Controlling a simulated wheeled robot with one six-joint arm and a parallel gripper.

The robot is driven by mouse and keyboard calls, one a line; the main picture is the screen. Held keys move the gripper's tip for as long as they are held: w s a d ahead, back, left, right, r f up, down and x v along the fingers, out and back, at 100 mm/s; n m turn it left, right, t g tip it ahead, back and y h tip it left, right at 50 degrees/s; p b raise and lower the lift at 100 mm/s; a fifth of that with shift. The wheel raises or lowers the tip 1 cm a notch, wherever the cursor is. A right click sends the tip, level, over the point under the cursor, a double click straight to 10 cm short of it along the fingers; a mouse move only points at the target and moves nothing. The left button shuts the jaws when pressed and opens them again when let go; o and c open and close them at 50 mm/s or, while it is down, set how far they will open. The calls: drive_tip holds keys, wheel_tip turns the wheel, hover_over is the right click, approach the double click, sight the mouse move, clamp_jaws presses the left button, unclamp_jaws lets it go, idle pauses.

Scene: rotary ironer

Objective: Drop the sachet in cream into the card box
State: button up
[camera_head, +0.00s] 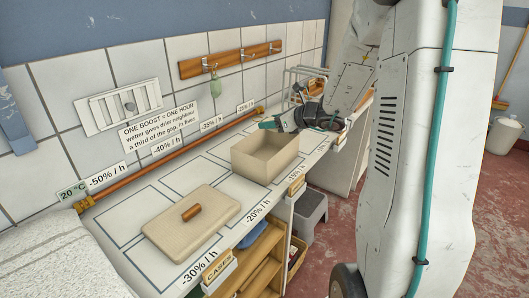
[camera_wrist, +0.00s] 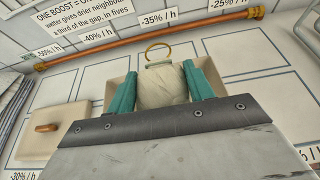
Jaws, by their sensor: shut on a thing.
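My gripper (camera_wrist: 160,82) is shut on the cream sachet (camera_wrist: 162,90), a pale wrinkled pouch with a brass-coloured ring at its top, held between two teal fingers. In the head view my gripper (camera_head: 268,124) is just above the back of the card box (camera_head: 262,166), an open-topped tan box on the tiled counter. The sachet cannot be made out there. In the wrist view the card box (camera_wrist: 117,88) shows behind the fingers and the sachet, with its inside mostly hidden.
A cream lid with a wooden knob (camera_head: 192,225) lies on the counter left of the box. A copper pipe (camera_head: 165,152) runs along the tiled wall. A green sachet (camera_head: 215,87) hangs from the hook rail (camera_head: 230,60). Wooden shelving (camera_head: 262,262) stands below the counter front.

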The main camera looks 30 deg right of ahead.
drive_tip(key=shift+f, duration=2.35)
drive_tip(key=o, duration=1)
drive_tip(key=shift+o, duration=0.2)
drive_tip(key=shift+s, duration=0.1)
drive_tip(key=v, duration=0.7)
drive_tip(key=shift+s+r, duration=0.2)
drive_tip(key=shift+s, duration=0.1)
drive_tip(key=shift+d, duration=0.1)
